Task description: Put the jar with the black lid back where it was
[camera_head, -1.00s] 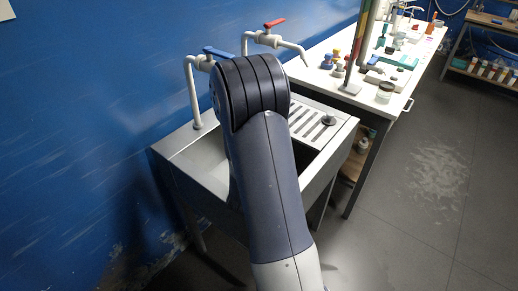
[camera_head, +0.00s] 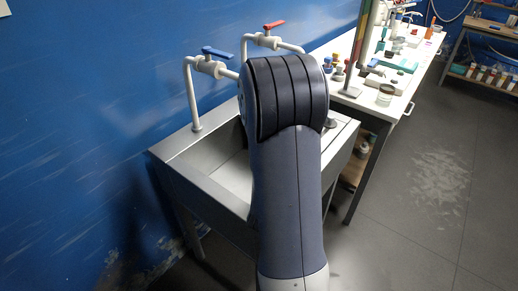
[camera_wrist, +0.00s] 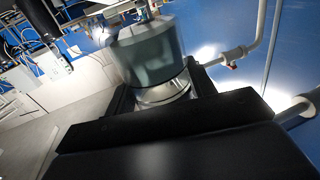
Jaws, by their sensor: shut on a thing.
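In the wrist view my gripper (camera_wrist: 162,90) is shut on a jar (camera_wrist: 148,52). The jar looks blurred, grey-teal and glassy, with a clear ring-like part between the dark fingers. I cannot make out a black lid on it. In the head view my arm hides the gripper and the held jar; the arm stands in front of the sink (camera_head: 185,150).
Blue-handled (camera_head: 219,52) and red-handled (camera_head: 272,26) taps rise behind the sink. A shelf (camera_head: 490,76) stands far right. Floor (camera_head: 430,180) at right is clear.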

